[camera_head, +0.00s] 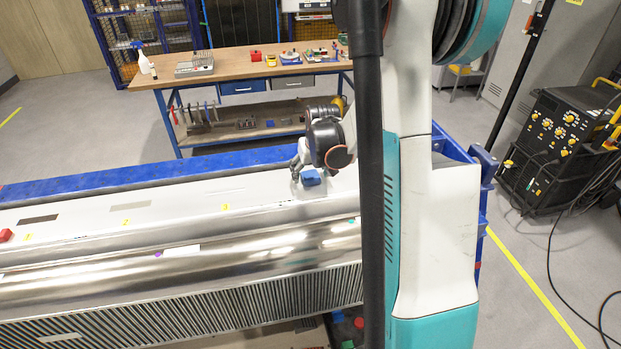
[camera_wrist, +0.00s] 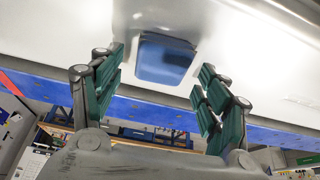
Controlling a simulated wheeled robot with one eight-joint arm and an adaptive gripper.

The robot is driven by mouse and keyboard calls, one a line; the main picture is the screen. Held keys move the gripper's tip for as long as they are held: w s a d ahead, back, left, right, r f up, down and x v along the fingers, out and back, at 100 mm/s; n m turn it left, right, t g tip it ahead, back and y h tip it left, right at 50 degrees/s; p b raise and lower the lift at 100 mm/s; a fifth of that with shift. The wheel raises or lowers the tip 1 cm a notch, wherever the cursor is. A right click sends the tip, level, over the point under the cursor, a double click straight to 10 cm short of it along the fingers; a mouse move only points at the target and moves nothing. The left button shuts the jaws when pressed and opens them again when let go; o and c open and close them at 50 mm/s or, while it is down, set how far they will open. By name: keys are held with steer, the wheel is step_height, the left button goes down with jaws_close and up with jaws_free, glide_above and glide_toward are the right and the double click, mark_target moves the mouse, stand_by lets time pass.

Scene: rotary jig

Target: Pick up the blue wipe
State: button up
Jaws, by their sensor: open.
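The blue wipe (camera_head: 310,177) lies on the pale top surface of the long metal jig, near its back edge. In the wrist view the wipe (camera_wrist: 165,59) is a blue rounded square just beyond and between my fingertips. My gripper (camera_head: 298,172) is at the wipe, coming from the back side of the jig. In the wrist view my gripper (camera_wrist: 160,85) is open, with one green-padded finger on each side and nothing between the pads. I cannot tell whether a finger touches the wipe.
The jig's blue beam (camera_head: 130,182) runs behind the pale surface. A red block (camera_head: 6,235) lies at the far left. A wooden workbench (camera_head: 230,72) with tools stands behind. A black welding unit (camera_head: 560,135) stands at the right. The surface left of the wipe is mostly clear.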

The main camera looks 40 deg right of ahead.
mark_target(310, 174)
steer(key=shift+f, duration=0.25)
steer(key=shift+c, duration=0.5)
steer(key=c, duration=0.9)
steer(key=shift+o, duration=0.2)
steer(key=shift+r, duration=0.15)
step_height(310, 174, up, 20)
steer(key=p, duration=0.1)
